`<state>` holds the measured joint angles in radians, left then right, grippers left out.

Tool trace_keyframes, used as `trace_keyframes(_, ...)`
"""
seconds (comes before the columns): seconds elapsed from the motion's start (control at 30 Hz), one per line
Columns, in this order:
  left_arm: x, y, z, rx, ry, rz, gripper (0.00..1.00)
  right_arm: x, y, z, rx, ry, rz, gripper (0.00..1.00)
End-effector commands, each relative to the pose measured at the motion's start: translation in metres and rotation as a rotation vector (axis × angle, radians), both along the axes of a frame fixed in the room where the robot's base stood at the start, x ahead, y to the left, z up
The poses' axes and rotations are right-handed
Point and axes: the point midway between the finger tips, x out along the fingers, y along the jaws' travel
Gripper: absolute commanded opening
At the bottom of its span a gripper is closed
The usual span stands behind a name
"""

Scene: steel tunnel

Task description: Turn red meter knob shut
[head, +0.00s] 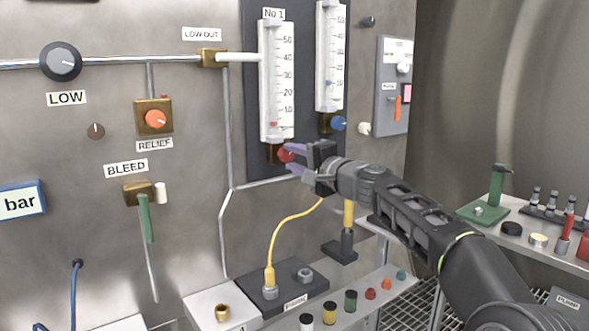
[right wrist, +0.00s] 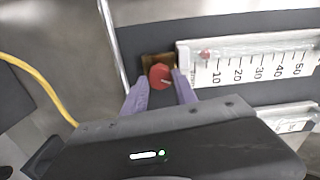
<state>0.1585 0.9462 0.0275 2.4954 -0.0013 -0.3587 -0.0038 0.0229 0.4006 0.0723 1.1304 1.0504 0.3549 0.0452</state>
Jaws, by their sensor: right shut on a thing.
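The red meter knob (head: 286,155) sits at the foot of the No 1 meter (head: 276,85), a white scale tube on a dark panel. My right gripper (head: 292,159) reaches in from the right and is shut on the knob, one purple finger above it and one below. In the right wrist view the red knob (right wrist: 160,77) shows between the two fingers (right wrist: 161,88), in front of a brass block. A pale line crosses its face. A small red float (head: 274,124) sits near the bottom of the scale. My left gripper is not in view.
A second meter (head: 330,60) with a blue knob (head: 338,123) stands close to the right. A yellow hose (head: 287,220) rises below the gripper. A shelf (head: 345,308) with several coloured caps runs lower down. A side bench (head: 530,225) holds fittings at right.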

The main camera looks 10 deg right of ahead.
Motion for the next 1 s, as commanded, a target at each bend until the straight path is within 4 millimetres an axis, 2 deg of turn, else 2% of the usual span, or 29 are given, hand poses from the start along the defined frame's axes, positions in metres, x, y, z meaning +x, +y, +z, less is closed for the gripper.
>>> trace_keyframes(0.1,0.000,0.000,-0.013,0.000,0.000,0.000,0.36,0.000,0.001,-0.004,-0.101,-0.041,0.001,0.00)
trace_keyframes(0.5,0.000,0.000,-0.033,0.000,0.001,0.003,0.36,0.000,0.001,-0.003,-0.380,-0.150,0.002,0.00)
trace_keyframes(1.0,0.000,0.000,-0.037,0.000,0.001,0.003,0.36,0.000,0.001,-0.002,-0.466,-0.182,0.004,0.00)
